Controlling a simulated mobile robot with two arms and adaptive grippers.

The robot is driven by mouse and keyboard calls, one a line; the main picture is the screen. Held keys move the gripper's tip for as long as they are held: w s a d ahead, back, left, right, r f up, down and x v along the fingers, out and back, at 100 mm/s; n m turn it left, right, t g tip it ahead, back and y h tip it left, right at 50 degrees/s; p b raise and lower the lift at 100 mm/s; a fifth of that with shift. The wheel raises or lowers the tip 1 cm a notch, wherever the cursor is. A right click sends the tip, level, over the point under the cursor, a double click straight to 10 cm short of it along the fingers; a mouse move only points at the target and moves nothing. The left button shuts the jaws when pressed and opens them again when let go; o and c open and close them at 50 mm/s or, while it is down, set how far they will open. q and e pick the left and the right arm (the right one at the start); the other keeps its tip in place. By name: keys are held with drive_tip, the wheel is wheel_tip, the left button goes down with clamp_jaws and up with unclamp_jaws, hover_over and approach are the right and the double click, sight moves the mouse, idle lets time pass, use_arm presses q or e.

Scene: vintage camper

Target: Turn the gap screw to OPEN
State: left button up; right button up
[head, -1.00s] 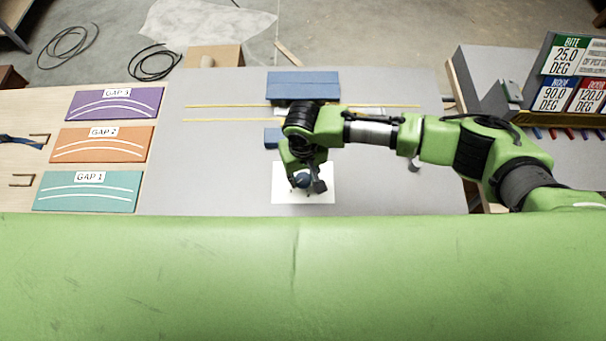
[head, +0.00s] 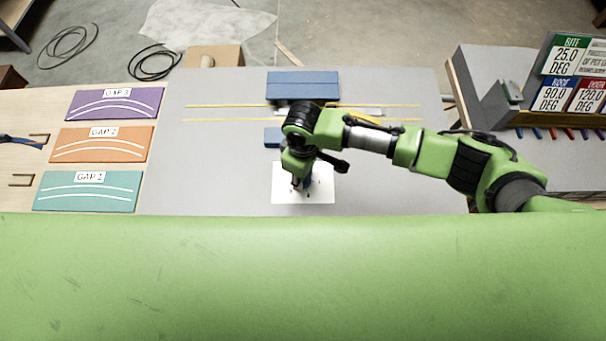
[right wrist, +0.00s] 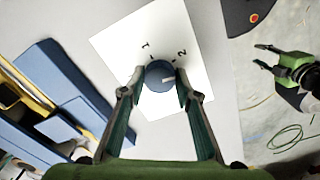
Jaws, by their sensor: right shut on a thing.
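The gap screw shows as a round blue-grey knob (right wrist: 159,74) with a white pointer mark, on a white card (right wrist: 122,45). The labels 1 and 2 are readable above the knob; no OPEN label is readable. The pointer lies on the knob's right side, just below the 2. My right gripper (right wrist: 160,86) has a finger on each side of the knob and is shut on it. In the head view my right gripper (head: 301,184) is over the white card (head: 322,195) and hides most of the knob. A second gripper, my left (right wrist: 268,57), shows at the right of the wrist view, fingers apart and empty.
A blue block (head: 303,84) and yellow strips (head: 235,105) lie behind the card on the grey table (head: 220,160). GAP cards (head: 86,192) lie at left. A sign stand (head: 560,95) is at right. The table left of the card is clear.

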drive_tip(key=n, duration=0.4)
drive_tip(key=shift+n, duration=0.4)
drive_tip(key=n, duration=0.5)
drive_tip(key=shift+w, duration=0.1)
drive_tip(key=n, duration=0.5)
drive_tip(key=n+b, duration=0.1)
drive_tip(key=n, duration=0.3)
drive_tip(key=n+b, duration=0.1)
drive_tip(key=n, duration=0.4)
drive_tip(key=n+b, duration=0.1)
drive_tip(key=n, duration=0.3)
drive_tip(key=shift+n+b, duration=0.3)
drive_tip(key=shift+b, duration=0.05)
drive_tip(key=n+b, duration=0.2)
drive_tip(key=n, duration=0.3)
drive_tip(key=shift+n+b, duration=0.55)
drive_tip(key=shift+n, duration=1.45)
